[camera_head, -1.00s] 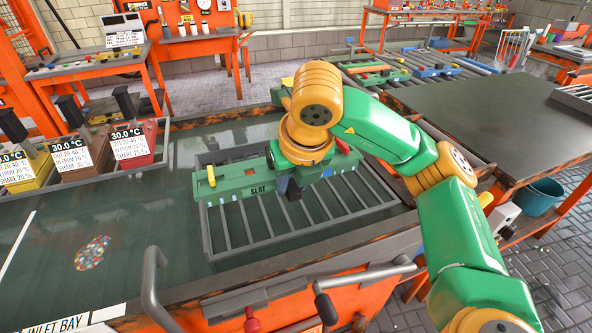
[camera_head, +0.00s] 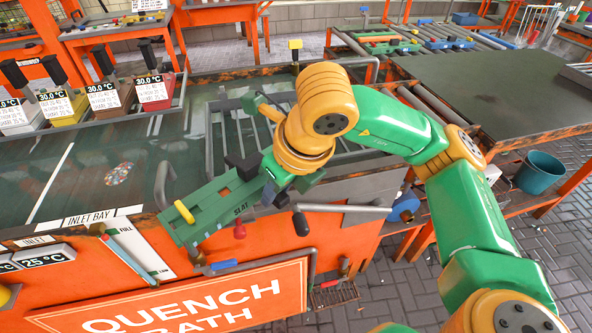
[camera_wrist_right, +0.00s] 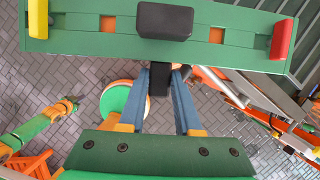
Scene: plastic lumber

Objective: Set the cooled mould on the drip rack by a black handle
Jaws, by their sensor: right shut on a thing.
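The green mould (camera_head: 205,212), marked SLAT, hangs tilted in the air over the front edge of the quench bath. Its long body also spans the top of the right wrist view (camera_wrist_right: 90,30). My right gripper (camera_wrist_right: 162,75) is shut on one of its black handles (camera_wrist_right: 159,83), and the mould is clear of any support. A second black handle (camera_wrist_right: 165,20) stands out nearer the wrist camera. A grey slatted rack (camera_head: 215,135) lies in the bath behind; a small grate (camera_head: 335,295) is low in front. I cannot tell which is the drip rack. What may be my left gripper (camera_wrist_right: 70,106) is tiny.
The orange bath front (camera_head: 345,225) carries a grey rail and knobs just below the mould. A dark table (camera_head: 490,90) is bare at right.

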